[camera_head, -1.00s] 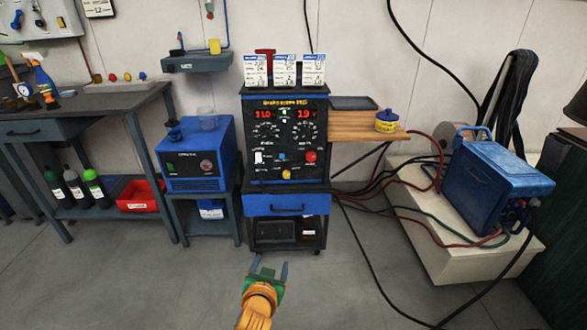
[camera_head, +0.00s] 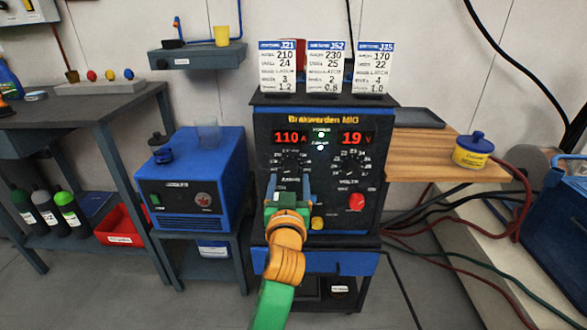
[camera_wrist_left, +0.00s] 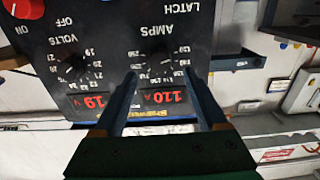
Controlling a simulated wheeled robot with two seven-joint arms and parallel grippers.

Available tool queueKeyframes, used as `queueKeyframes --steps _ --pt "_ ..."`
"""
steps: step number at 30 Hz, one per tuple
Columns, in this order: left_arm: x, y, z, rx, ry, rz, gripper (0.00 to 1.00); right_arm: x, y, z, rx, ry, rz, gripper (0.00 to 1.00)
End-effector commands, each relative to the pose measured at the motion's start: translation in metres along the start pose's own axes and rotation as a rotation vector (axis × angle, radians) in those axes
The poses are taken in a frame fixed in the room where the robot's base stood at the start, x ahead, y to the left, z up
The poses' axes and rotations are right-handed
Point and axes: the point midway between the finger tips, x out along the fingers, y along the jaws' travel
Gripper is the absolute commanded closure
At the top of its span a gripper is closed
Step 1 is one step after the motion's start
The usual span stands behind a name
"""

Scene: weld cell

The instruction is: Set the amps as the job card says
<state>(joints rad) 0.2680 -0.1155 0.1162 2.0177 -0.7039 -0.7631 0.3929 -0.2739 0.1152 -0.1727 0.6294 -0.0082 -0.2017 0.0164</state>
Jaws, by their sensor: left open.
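The blue-black welder (camera_head: 262,200) shows red readouts, 110 A (camera_head: 289,137) and 19 V (camera_head: 351,137). Its amps knob (camera_head: 290,166) is on the left of the panel and the volts knob (camera_head: 350,168) on the right. Three job cards stand on top: J21 (camera_head: 277,67) reads 210, J52 (camera_head: 325,67) 230, J35 (camera_head: 373,67) 170. My left gripper (camera_head: 290,184) is open in front of the panel, just below the amps knob. In the left wrist view the gripper (camera_wrist_left: 160,76) points at the amps knob (camera_wrist_left: 160,64), which shows between the fingertips; contact cannot be told. My right gripper is out of view.
A wooden shelf (camera_head: 430,165) with a yellow, blue-lidded pot (camera_head: 473,150) juts out at right. A blue machine (camera_head: 190,185) stands at left. Cables hang at right.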

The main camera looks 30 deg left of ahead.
Motion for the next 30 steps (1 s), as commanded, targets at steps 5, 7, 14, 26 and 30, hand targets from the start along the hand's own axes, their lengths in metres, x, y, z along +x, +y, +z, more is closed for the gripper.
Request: queueKeyframes --steps 5,7,14,26,30 --pt "0.034 0.001 0.001 0.003 0.001 0.001 0.25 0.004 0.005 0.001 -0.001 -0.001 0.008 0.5" --pt "0.041 0.0 0.001 0.002 0.0 0.0 0.25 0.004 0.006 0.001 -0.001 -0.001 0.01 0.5" --pt "0.046 0.0 0.001 0.001 -0.001 0.001 0.25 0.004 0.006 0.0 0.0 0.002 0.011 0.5" --pt "0.046 0.001 0.001 0.002 -0.001 0.001 1.0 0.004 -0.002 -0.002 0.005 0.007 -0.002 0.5" --pt "0.046 0.001 0.0 0.012 -0.001 0.002 1.0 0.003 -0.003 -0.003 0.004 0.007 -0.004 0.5"
